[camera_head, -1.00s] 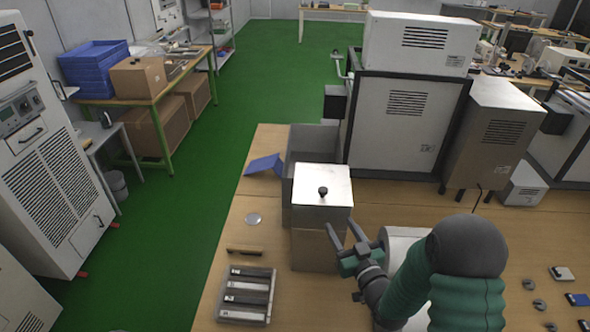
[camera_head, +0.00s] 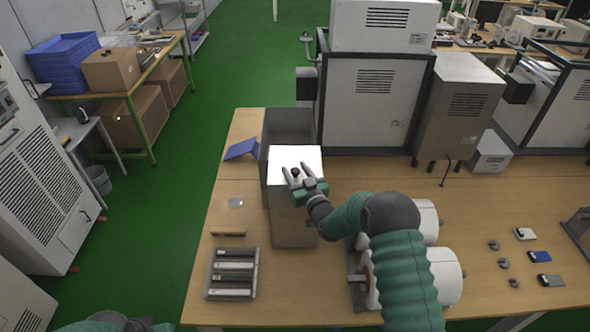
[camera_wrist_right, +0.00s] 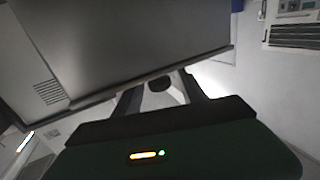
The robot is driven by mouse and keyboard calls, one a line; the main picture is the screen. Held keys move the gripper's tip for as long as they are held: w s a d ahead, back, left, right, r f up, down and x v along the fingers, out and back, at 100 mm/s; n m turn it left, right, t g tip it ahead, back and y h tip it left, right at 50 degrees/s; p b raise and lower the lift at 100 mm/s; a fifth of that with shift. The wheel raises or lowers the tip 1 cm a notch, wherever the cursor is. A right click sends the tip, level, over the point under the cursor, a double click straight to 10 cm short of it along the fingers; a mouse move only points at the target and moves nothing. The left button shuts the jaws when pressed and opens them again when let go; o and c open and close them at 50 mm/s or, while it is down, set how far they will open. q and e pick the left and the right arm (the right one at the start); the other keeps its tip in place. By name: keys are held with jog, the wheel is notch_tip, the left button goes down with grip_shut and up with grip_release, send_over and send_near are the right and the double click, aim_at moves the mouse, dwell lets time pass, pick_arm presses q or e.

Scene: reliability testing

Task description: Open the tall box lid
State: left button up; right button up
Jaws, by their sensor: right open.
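The tall box (camera_head: 293,222) stands upright on the wooden table, with a pale lid (camera_head: 308,158) lying flat on top. A black knob (camera_head: 295,173) sticks up from the lid. My right gripper (camera_head: 297,171) is open at the lid, with its two fingers on either side of the knob. In the right wrist view, the dark knob (camera_wrist_right: 160,84) shows between the spread fingers of the gripper (camera_wrist_right: 159,84). Whether the fingers touch the knob cannot be told. Part of my left arm shows at the bottom left edge; its gripper is not visible.
A large white machine (camera_head: 375,95) stands behind.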

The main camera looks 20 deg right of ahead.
jog(key=shift+w+d+f, duration=0.2)
jog(key=shift+d+f, duration=0.05)
jog(key=shift+d, duration=0.1)
jog(key=shift+c, duration=1.8)
jog(key=shift+a+r, duration=0.15)
jog(key=shift+a, duration=0.5)
grip_shut()
jog(key=shift+d, duration=0.35)
